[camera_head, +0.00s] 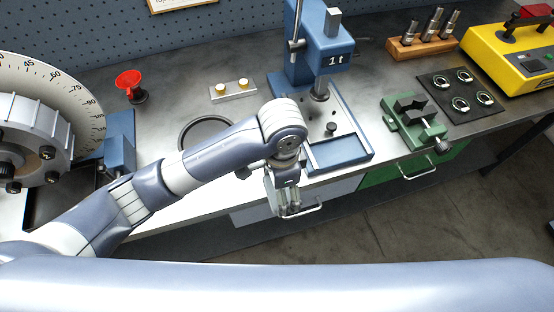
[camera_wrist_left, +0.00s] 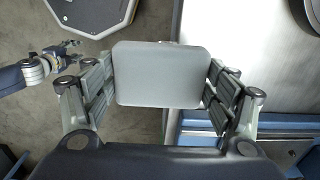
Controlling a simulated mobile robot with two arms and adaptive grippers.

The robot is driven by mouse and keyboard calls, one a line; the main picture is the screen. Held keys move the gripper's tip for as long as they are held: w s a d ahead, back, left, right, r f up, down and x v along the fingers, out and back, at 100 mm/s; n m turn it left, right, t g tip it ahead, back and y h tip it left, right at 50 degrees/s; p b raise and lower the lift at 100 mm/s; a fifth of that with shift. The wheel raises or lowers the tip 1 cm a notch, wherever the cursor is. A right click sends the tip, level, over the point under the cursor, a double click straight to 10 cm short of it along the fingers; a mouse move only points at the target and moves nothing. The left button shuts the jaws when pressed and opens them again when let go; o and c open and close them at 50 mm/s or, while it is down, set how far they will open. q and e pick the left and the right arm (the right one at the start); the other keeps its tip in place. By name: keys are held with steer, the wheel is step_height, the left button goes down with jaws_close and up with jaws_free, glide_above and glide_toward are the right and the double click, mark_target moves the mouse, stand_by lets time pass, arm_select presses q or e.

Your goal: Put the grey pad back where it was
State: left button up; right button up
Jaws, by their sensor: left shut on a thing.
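My left gripper (camera_head: 290,212) hangs in front of the bench's front edge, over the drawer fronts. In the left wrist view, its fingers (camera_wrist_left: 160,85) are shut on the grey pad (camera_wrist_left: 160,75), a flat plate with rounded corners held between them. I cannot make out the pad in the head view. My right gripper (camera_wrist_left: 70,50) shows small at the left of the left wrist view, away from the pad and over the floor. I cannot tell whether it is open or shut.
On the bench (camera_head: 185,85) stand a graduated dial (camera_head: 88,88), a red funnel (camera_head: 129,80), a blue press (camera_head: 313,50), a green vise (camera_head: 412,118), a dark mat with rings (camera_head: 445,98) and a yellow machine (camera_head: 510,60). A dark ring (camera_head: 190,130) lies partly behind my left arm.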

arm_select(q)
steer(key=w, duration=0.3)
steer(key=w+p, duration=0.1)
steer(key=w, duration=0.5)
steer(key=shift+a+f, duration=0.3)
steer(key=shift+w+f+p, duration=0.2)
steer(key=shift+w+p, duration=0.15)
steer(key=shift+w, duration=0.15)
step_height(320, 180, down, 3)
steer(key=shift+r+p, duration=0.1)
steer(key=shift+p, duration=0.5)
steer(key=shift+f, duration=0.3)
steer(key=shift+f, duration=0.15)
steer(key=o, duration=1)
steer(key=shift+o, duration=0.2)
